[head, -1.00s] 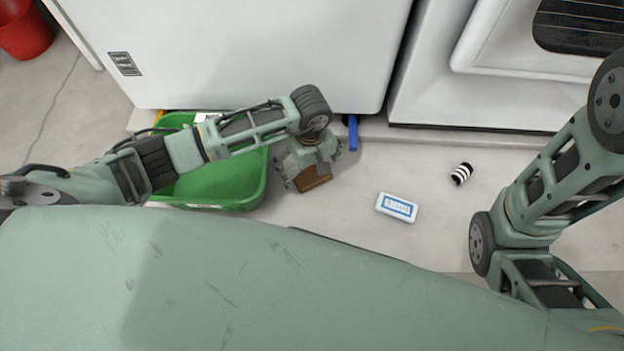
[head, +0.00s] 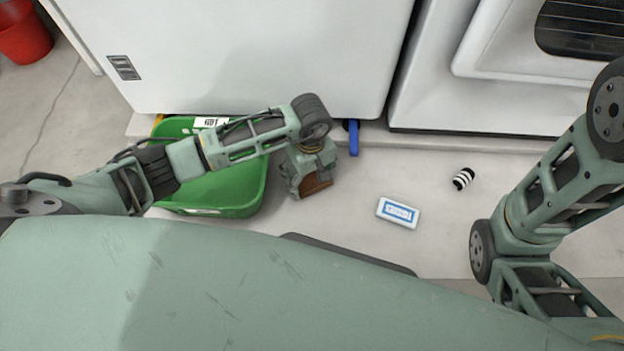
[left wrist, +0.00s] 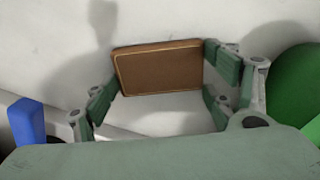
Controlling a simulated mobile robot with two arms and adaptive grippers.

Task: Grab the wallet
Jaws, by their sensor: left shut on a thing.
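The wallet is a flat brown rectangle (head: 318,186) in the middle of the head view, partly hidden by my left gripper. My left gripper (head: 311,187) is shut on it, with a finger at each side. In the left wrist view the wallet (left wrist: 160,68) shows its brown face between the green finger pads (left wrist: 165,84). I cannot tell whether the wallet still touches the floor. My right arm stands at the right of the head view, but its gripper is not in view.
A green bin (head: 225,197) is just left of my left gripper. A blue object (head: 353,138) is close on its right. A white and blue box (head: 398,212) and a black-and-white striped item (head: 463,179) lie on the floor. White cabinets (head: 260,50) stand behind.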

